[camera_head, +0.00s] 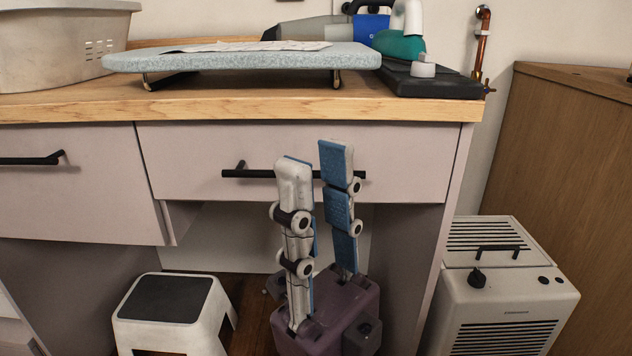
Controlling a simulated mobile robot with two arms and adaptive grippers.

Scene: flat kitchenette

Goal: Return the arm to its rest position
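My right gripper (317,170) is at the lower middle of the head view, with its two fingers pointing up. The fingers stand apart with a gap between them, and nothing is held in the gap. The fingers have blue pads and pale jointed links on a purple-grey base. The fingertips overlap the drawer's black handle (240,173) in the picture; I cannot tell whether they touch it. My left gripper is not in view.
The wooden counter (230,107) holds a small ironing board (240,60), a grey basket (60,45) and a green-and-white iron (402,40) on a black base. Below are drawers, a step stool (175,298) at left and a white appliance (505,300) at right.

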